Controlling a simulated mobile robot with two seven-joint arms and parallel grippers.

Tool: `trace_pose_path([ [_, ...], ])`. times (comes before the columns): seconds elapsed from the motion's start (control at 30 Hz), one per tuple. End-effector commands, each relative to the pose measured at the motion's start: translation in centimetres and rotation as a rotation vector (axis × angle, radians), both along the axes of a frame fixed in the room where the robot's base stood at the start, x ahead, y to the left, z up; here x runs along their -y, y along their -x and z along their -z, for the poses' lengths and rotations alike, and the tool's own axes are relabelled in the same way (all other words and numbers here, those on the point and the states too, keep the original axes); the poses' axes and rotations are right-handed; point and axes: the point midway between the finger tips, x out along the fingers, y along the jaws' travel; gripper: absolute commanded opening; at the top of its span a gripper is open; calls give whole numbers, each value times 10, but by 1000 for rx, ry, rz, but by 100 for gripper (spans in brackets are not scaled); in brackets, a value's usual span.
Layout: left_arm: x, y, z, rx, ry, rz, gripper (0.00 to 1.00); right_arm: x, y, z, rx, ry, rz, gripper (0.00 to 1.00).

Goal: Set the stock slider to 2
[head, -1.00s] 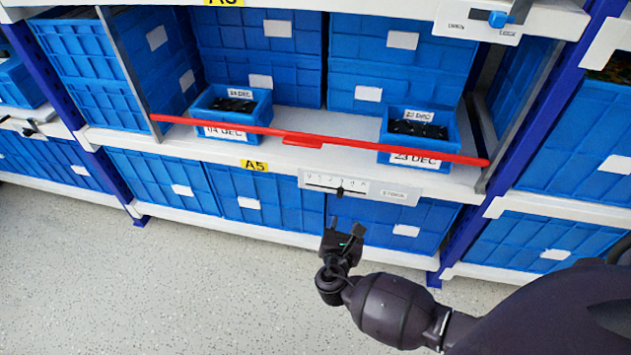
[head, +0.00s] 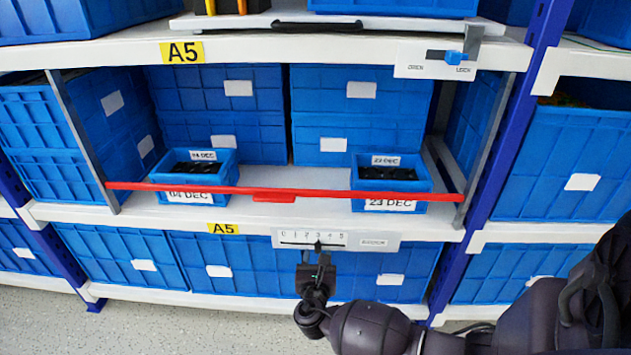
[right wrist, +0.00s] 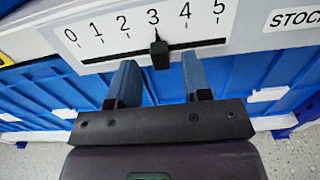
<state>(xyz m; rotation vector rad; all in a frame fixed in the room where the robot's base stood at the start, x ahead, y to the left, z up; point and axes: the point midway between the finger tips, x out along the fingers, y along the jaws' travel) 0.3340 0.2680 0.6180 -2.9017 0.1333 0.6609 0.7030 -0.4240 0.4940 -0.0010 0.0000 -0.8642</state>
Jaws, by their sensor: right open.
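The stock slider panel (head: 358,240) is a light plate with a 0 to 5 scale on the shelf edge below the red bar. It also shows large in the right wrist view (right wrist: 250,20). Its black slider knob (right wrist: 160,52) stands at 3; in the head view the knob (head: 318,246) is small. My right gripper (head: 316,258) is just below the panel. In the right wrist view its two blue-grey fingers (right wrist: 157,78) are apart, one on each side below the knob, not closed on it. My left gripper is not in view.
A red bar (head: 320,193) crosses the shelf front above the panel. Behind it stand two small blue bins, a left one (head: 225,172) and a right one (head: 412,182). A lock slider panel (head: 410,68) sits at upper right. Blue crates (head: 200,262) fill the shelf below.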

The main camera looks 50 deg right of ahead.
Motion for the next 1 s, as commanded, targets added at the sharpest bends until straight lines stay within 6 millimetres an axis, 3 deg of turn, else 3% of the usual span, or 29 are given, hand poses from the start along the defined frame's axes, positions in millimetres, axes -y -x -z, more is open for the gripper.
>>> trace_pose_path([
  [0.2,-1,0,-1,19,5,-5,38,12,-9,1,-1,0,0,45],
  [0.5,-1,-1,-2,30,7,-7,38,13,-11,0,0,-1,0,45],
  [0.8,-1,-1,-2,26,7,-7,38,13,-11,0,0,-1,0,0],
  [1.0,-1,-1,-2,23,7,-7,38,13,-10,0,-1,-1,0,0],
])
